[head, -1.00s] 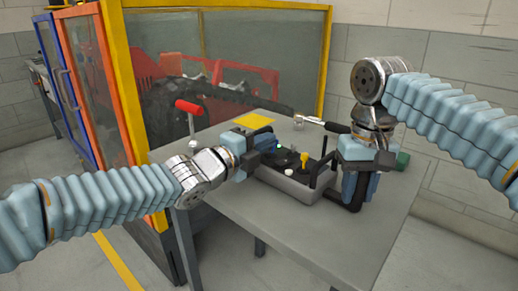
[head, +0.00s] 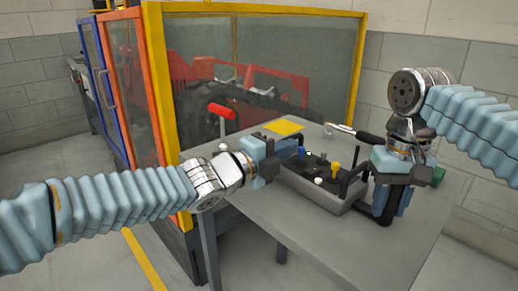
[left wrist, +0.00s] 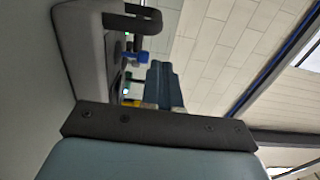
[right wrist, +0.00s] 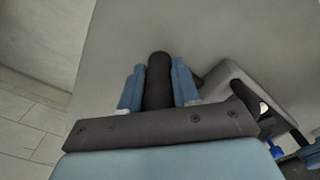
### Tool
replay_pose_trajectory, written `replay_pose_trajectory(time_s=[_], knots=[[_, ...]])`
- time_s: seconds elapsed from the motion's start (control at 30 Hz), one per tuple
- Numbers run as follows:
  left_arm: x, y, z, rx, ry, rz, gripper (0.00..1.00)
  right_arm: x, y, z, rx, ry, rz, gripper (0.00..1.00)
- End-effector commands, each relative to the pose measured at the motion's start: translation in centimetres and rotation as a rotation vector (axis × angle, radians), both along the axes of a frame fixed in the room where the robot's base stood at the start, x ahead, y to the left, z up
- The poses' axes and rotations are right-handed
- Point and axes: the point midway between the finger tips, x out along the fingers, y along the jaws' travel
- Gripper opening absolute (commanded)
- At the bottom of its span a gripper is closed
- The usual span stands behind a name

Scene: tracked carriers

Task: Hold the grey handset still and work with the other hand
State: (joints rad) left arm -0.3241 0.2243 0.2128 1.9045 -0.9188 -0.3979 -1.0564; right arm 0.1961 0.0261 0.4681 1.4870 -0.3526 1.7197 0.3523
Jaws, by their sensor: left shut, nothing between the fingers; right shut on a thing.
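The grey handset (head: 318,192) lies on the table, a box with a black panel, a yellow lever (head: 335,169), a blue lever (head: 302,151), a small green light and black side grips. My right gripper (right wrist: 158,85) is shut on the black grip (right wrist: 159,68) at its right end; the fingers flank it. In the head view that gripper hides part of the grip. My left gripper (head: 286,147) is shut and empty at the handset's left end. In the left wrist view its closed fingertips (left wrist: 160,68) are close to the blue lever (left wrist: 134,57); I cannot tell whether they touch.
A yellow sheet (head: 284,127) lies at the table's back edge. A red-handled lever (head: 222,111) stands at its left. A glazed yellow-framed enclosure (head: 300,65) stands behind. The table's front is clear.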

Motion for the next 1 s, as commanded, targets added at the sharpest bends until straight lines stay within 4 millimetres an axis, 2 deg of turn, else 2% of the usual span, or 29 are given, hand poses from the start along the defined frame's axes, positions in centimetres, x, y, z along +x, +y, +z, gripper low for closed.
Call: replay_pose_trajectory(time_s=[0.2,0.43,0.63,1.0], knots=[[-3.0,3.9,1.9,-0.001,-0.006,0.003,0.0,0.0,0.0,0.0,0.0,0.0,0.0,0.0],[-5.5,7.0,3.3,0.0,-0.004,0.001,0.0,0.0,0.0,0.0,0.0,0.0,0.0,0.0],[-6.4,8.1,3.7,0.0,0.0,0.001,0.0,0.0,0.0,0.0,0.0,0.0,0.0,0.0],[-6.4,8.1,3.7,0.001,0.001,0.0,0.0,0.0,0.0,0.0,0.0,0.0,0.0,0.0]])
